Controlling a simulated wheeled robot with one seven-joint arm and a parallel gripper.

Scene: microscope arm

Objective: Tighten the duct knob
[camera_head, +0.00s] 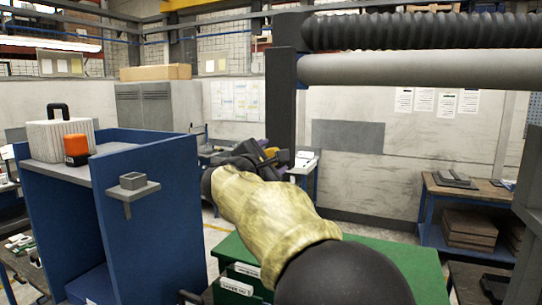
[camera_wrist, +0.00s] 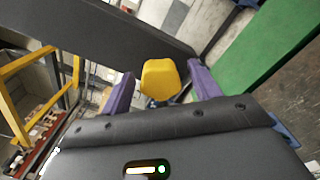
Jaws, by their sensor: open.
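The duct knob (camera_wrist: 160,79) is yellow and blocky. In the wrist view it sits between the two purple fingers of my gripper (camera_wrist: 160,69), with a gap on each side. My gripper is open; I cannot tell how deep the knob lies between the fingers. In the head view, a small yellow patch of the knob (camera_head: 271,152) shows beside my gripper (camera_head: 264,149), near the dark upright post (camera_head: 282,100). My sleeved arm hides part of that area. A dark beam (camera_wrist: 100,35) crosses behind the knob in the wrist view.
A grey pipe (camera_head: 420,69) and a black ribbed hose (camera_head: 420,31) run right from the post's top. A blue cabinet (camera_head: 155,190) stands left, carrying a white case (camera_head: 60,138) and an orange object (camera_head: 76,150). A green surface (camera_head: 405,262) lies below my arm.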

